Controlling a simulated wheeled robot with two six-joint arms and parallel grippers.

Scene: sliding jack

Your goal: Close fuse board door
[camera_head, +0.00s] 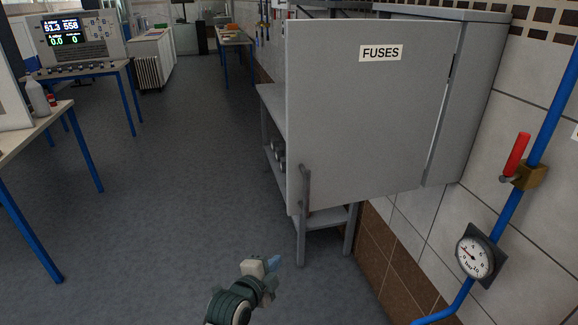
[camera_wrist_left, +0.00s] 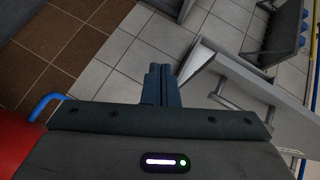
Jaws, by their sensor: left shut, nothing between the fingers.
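The fuse board door (camera_head: 365,110) is a large grey panel with a "FUSES" label (camera_head: 380,53). It stands swung open, out from the grey cabinet (camera_head: 470,90) on the tiled wall. A grey bar handle (camera_head: 305,187) is at its lower left edge. My left gripper (camera_head: 273,264) is low in front of the door, below and left of the handle, and apart from it. In the left wrist view its fingers (camera_wrist_left: 161,84) are together and empty. A grey panel and bar lie to their right; I cannot tell surely whether these are the door. My right gripper is not in view.
A grey stand (camera_head: 326,218) is behind and below the door. A blue pipe (camera_head: 543,125) with a red-handled valve (camera_head: 516,155) and a gauge (camera_head: 475,257) runs along the right wall. Tables stand at the left. The floor (camera_head: 180,170) between is clear.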

